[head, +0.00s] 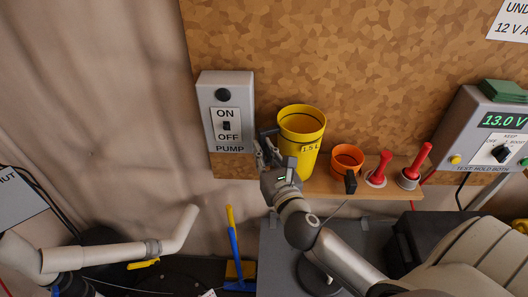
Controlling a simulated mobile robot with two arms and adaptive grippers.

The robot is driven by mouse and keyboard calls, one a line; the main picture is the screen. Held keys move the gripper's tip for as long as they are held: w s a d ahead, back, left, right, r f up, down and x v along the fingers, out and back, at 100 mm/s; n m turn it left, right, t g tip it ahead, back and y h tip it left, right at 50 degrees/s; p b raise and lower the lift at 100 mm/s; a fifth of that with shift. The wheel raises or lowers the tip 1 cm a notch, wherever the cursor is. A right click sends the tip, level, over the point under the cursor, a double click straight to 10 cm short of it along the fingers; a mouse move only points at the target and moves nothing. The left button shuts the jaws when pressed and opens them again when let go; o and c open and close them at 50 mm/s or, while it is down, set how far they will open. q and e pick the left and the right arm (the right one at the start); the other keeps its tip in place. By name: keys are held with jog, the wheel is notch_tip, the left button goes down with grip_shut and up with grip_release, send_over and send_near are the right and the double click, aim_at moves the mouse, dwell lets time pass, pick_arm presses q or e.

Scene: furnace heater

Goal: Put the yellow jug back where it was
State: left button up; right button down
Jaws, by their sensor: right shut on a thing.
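The yellow jug (302,135) with dark "1.5L" lettering is upright at the left end of the narrow wooden shelf (325,186), in front of the brown board. My right gripper (268,150) is at the jug's left side and shut on it. The exact grip, probably at the handle, is partly hidden by the fingers. I cannot tell whether the jug's bottom touches the shelf or is slightly above it. My left gripper is not in view.
An orange cup (346,160) and two red-handled plungers (378,168) stand right of the jug. The pump switch box (227,112) is close on the left. A grey meter box (485,130) is at the far right. A blue-handled brush (235,250) is below.

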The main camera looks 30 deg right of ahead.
jog(key=shift+f, duration=0.2)
jog(key=c, duration=1.5)
grip_release()
jog(key=shift+o, duration=0.2)
jog(key=shift+r, duration=0.15)
jog(key=s+a+b, duration=0.2)
jog(key=s+b, duration=0.1)
jog(key=s, duration=0.9)
jog(key=shift+w+r, duration=0.1)
jog(key=shift+r, duration=0.05)
